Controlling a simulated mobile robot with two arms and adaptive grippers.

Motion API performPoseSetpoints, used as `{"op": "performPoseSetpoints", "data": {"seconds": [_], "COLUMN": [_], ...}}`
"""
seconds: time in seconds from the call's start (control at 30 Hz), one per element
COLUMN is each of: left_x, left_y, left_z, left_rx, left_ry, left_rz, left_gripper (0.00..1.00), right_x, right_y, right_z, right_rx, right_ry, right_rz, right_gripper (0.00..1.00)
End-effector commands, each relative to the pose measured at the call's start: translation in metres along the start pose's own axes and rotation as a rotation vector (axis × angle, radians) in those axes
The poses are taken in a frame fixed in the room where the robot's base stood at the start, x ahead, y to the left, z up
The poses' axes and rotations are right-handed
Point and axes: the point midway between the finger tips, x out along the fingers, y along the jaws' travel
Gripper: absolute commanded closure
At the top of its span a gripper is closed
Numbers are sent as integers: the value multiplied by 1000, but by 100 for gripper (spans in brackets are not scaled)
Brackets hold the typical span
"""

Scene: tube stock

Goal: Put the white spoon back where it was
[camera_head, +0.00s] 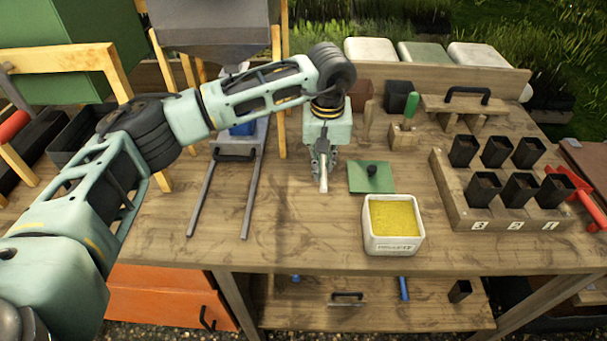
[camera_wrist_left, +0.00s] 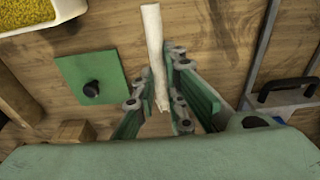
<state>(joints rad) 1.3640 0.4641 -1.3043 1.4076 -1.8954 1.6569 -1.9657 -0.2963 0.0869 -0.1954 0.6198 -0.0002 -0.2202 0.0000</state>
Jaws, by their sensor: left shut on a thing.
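My left gripper (camera_head: 323,163) points down over the middle of the wooden workbench (camera_head: 285,215). Its fingers are shut on the white spoon (camera_head: 323,184), whose pale stick-like end sticks out below the fingertips. In the left wrist view the white spoon (camera_wrist_left: 153,42) runs up from between the fingers (camera_wrist_left: 157,103), away from the palm. Its other end is hidden by the gripper, and I cannot tell whether it touches the bench. A white tub (camera_head: 393,245) of yellow pellets stands to the right and nearer. My right gripper is not in view.
A green square lid (camera_head: 358,187) with a black knob lies right of the gripper. Behind it a wooden block (camera_head: 404,139) holds a green-handled tool. A wooden rack (camera_head: 450,200) with several black pots stands at right. Metal rails (camera_head: 200,200) lie left. The front middle is clear.

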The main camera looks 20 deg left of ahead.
Motion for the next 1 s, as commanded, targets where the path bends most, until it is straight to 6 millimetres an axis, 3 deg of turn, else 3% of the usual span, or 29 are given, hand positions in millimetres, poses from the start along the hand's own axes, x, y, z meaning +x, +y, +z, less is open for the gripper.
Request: {"op": "performPoseSetpoints", "data": {"seconds": [0.1,0.3,0.67,1.0], "left_x": [11,23,62,68], "left_y": [-24,-39,-39,-39], "left_z": [-1,-2,3,4], "left_rx": [-2,0,-1,-1], "left_ry": [-1,0,-1,1], "left_rz": [-1,1,0,0], "left_gripper": [100,100,100,100], "right_x": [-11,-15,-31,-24], "right_y": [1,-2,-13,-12], "right_z": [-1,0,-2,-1], "right_rx": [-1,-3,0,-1], "right_ry": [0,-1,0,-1], "right_rz": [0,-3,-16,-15], "right_gripper": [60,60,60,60]}}
